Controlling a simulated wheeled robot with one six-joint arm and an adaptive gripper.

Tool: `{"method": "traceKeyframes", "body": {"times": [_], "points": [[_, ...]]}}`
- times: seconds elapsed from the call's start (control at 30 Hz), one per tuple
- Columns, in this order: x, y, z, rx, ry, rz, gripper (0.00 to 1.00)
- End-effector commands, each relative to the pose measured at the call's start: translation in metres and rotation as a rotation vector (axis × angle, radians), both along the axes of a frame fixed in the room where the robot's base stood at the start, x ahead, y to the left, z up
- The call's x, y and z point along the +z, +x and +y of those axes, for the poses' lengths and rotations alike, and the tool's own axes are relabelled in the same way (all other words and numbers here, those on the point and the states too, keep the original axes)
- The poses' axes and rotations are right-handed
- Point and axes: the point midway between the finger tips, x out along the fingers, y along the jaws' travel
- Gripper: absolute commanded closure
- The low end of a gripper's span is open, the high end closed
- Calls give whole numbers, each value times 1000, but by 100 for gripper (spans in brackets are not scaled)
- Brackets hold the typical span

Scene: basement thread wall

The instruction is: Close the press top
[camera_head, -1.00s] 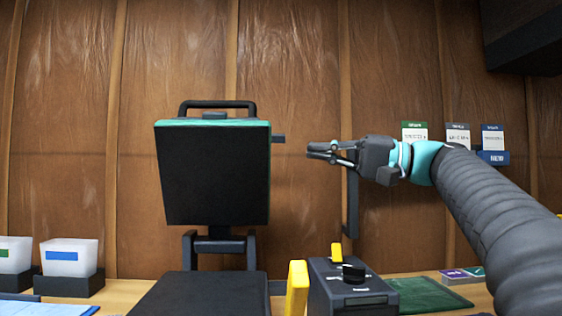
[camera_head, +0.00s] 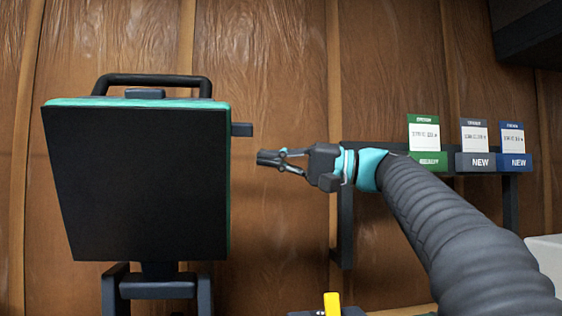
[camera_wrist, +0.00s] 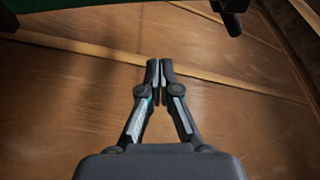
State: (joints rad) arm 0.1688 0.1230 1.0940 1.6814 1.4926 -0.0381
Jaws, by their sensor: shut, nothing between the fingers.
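The press top (camera_head: 138,185) stands raised and upright at the left of the head view, a black plate with a teal edge. A black handle bar (camera_head: 152,80) arches over its upper edge, and a short dark peg (camera_head: 242,129) sticks out from its right side. My gripper (camera_head: 262,158) is shut and empty to the right of the press top, a little below the peg, with a visible gap between them. In the wrist view my gripper (camera_wrist: 160,65) shows its fingertips together in front of the wooden wall. The lower part of the press is out of view.
A rail with green, grey and blue tags (camera_head: 467,162) is behind my arm at the right. A yellow part (camera_head: 332,304) shows at the bottom edge. A dark overhead box (camera_head: 540,40) is at the upper right. The wood wall (camera_head: 280,60) is behind.

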Motion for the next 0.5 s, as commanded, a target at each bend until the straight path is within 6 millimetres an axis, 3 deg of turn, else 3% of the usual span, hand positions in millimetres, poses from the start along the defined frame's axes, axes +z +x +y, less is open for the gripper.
{"method": "traceKeyframes", "body": {"times": [0.3, 0.5], "points": [[9, 10, 62, 7, -1, -1, 100], [-3, -13, 57, 3, 0, 0, 100]]}}
